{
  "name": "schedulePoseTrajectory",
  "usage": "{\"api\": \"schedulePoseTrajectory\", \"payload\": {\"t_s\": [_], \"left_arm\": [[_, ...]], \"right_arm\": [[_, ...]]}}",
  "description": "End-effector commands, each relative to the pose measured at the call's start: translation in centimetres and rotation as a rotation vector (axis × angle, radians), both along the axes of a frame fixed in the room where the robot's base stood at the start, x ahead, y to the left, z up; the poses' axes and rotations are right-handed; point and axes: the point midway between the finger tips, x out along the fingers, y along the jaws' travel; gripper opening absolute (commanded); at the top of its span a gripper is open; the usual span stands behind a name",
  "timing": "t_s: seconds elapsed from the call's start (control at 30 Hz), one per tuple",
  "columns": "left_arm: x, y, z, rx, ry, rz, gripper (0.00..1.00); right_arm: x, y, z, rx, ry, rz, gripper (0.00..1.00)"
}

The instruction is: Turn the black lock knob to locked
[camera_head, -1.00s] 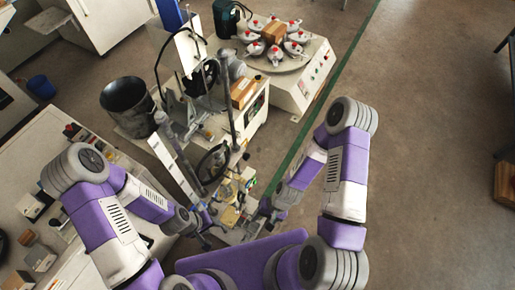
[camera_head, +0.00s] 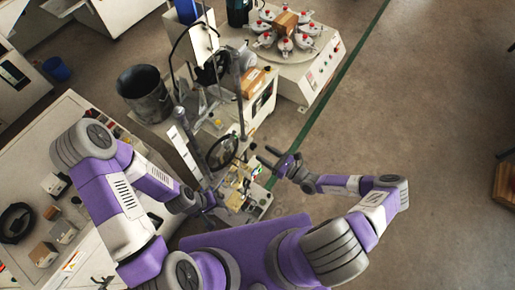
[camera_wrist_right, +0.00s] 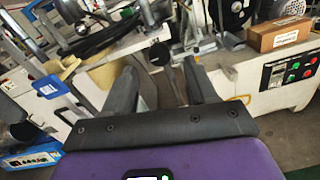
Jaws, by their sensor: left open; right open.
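The machine with a black handwheel (camera_head: 222,151) stands in front of me in the head view. A small dark round knob (camera_wrist_right: 158,54) shows just beyond my right fingertips in the right wrist view; I cannot tell for sure whether it is the lock knob or which way it is set. My right gripper (camera_head: 265,156) is open and empty to the right of the handwheel; its two fingers also show in the right wrist view (camera_wrist_right: 162,80), apart from each other. My left gripper (camera_head: 216,207) is low at the machine's front left, small and partly hidden.
A cardboard box (camera_head: 254,83) lies on the machine's cabinet, above a panel with buttons (camera_wrist_right: 292,72). A dark bucket (camera_head: 145,95) stands behind left. A white bench (camera_head: 65,125) with small items is at left. The floor (camera_head: 430,120) at right is clear.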

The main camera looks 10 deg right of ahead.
Motion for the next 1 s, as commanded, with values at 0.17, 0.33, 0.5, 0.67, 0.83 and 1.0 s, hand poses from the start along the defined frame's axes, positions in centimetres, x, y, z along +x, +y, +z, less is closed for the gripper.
{"api": "schedulePoseTrajectory", "payload": {"t_s": [0.17, 0.33, 0.5, 0.67, 0.83, 1.0], "left_arm": [[0.0, 0.0, -0.4, 0.000, 0.000, 0.000, 0.43], [0.0, 0.0, -0.5, 0.000, 0.000, 0.000, 0.43], [0.0, 0.0, -0.5, 0.000, 0.000, 0.000, 0.43], [0.0, 0.0, -0.5, 0.000, 0.000, 0.000, 0.43], [0.0, 0.0, -0.5, 0.000, 0.000, 0.000, 0.43], [0.0, 0.0, -0.5, 0.000, 0.000, 0.000, 0.43]], "right_arm": [[2.1, 2.1, -0.1, 0.000, 0.000, 0.004, 0.57], [3.1, 3.1, -0.1, -0.002, 0.000, 0.004, 0.57], [3.4, 3.3, 0.0, -0.003, 0.000, 0.004, 0.57], [3.4, 3.3, 0.0, -0.003, 0.000, 0.004, 0.54], [3.3, 3.3, 0.0, -0.003, 0.000, 0.005, 0.28], [3.3, 3.3, 0.0, -0.003, 0.000, 0.005, 0.02]]}}
